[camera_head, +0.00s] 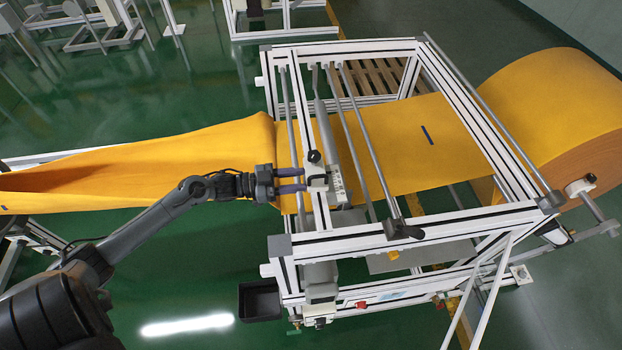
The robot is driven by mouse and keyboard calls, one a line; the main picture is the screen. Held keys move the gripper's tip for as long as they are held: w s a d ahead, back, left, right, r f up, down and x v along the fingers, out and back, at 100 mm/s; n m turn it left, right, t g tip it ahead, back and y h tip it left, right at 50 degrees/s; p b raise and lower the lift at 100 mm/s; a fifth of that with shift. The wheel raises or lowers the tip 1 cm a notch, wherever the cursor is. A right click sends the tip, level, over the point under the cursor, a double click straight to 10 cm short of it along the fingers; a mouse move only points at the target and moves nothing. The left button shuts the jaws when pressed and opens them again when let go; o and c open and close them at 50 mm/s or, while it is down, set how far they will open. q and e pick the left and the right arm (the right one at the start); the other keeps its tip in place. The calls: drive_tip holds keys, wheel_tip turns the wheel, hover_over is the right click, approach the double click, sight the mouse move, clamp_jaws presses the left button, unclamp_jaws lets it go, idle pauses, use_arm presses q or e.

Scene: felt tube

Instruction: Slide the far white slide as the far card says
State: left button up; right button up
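My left gripper (303,180) reaches in from the left over the orange felt (425,140). Its two fingers are apart, one above the other in the picture, with a gap between them. The fingertips are at the left edge of a white block (317,181) on the machine's cross beam; I cannot tell whether they touch it. This block may be a white slide. A black knob (314,156) sits just above it. A small pale label (338,186) is to its right, too small to read. No card can be made out clearly. My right gripper is not in view.
A white-framed machine (345,243) with metal rods surrounds the felt. A big felt roll (553,95) is at the right. A black handle (404,229) is on the near rail. A black bin (260,301) hangs at the near left corner.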

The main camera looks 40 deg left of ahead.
sight(315, 177)
use_arm(q)
drive_tip(key=shift+v, duration=1.3)
drive_tip(key=w+d+n+p, duration=0.1)
drive_tip(key=w+d, duration=0.1)
drive_tip(key=w+d+n+p, duration=0.1)
drive_tip(key=w+d+n, duration=0.1)
drive_tip(key=w, duration=0.1)
drive_tip(key=w+d+n, duration=0.1)
drive_tip(key=w, duration=0.2)
drive_tip(key=shift+d+n+p, duration=0.4)
drive_tip(key=c, duration=0.7)
clamp_jaws()
drive_tip(key=shift+r, duration=0.1)
